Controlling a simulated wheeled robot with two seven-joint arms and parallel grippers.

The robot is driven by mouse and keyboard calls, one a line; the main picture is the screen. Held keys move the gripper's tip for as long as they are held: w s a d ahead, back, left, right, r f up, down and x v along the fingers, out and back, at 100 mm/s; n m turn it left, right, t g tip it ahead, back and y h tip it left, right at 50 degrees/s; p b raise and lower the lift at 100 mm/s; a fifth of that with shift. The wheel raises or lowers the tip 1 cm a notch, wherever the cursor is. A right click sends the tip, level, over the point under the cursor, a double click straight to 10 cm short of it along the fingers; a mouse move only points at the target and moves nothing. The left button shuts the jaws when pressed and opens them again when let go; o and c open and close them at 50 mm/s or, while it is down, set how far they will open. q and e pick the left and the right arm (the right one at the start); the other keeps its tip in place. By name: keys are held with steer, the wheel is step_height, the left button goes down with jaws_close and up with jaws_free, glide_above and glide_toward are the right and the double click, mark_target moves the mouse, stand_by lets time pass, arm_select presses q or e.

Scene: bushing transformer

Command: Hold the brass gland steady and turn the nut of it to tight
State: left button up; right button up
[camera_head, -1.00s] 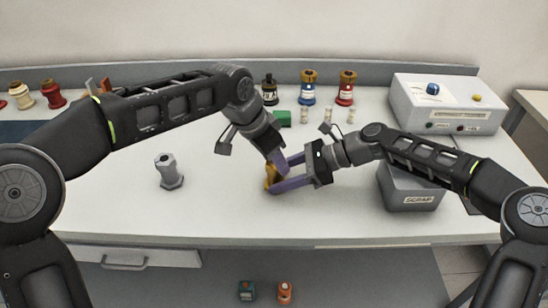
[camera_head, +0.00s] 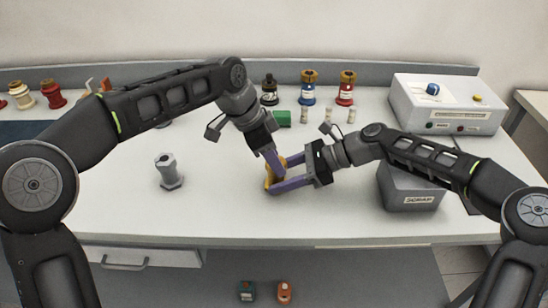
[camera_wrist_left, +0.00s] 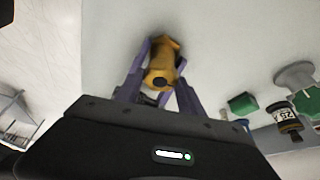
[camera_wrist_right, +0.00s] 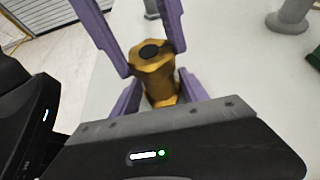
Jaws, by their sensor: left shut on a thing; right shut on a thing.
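The brass gland (camera_head: 269,179) is above the table's front middle, between both grippers. In the right wrist view the gland (camera_wrist_right: 160,88) shows a hexagonal nut (camera_wrist_right: 150,66) around a dark core. The left wrist view shows the gland (camera_wrist_left: 163,62) with a dark round end toward that camera. My left gripper (camera_head: 276,168) reaches down from the upper left, its fingers shut on the nut. My right gripper (camera_head: 273,178) comes in from the right, shut on the gland's body. The fingers partly hide the gland, so the thread and the nut's seating cannot be seen.
A grey hex-based post (camera_head: 168,172) stands to the left. A grey scrap bin (camera_head: 410,198) stands to the right, close to my right arm. A green block (camera_head: 282,118) and several small bottles are behind. A white control box (camera_head: 447,105) is back right. The front table is clear.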

arm_select(q)
steer(key=shift+m, duration=0.3)
arm_select(e)
steer(key=shift+f, duration=0.1)
arm_select(q)
steer(key=o, duration=1.4)
steer(key=v, duration=0.7)
steer(key=shift+a+r, duration=0.15)
steer(key=shift+r, duration=0.1)
arm_select(e)
steer(key=shift+d, duration=0.1)
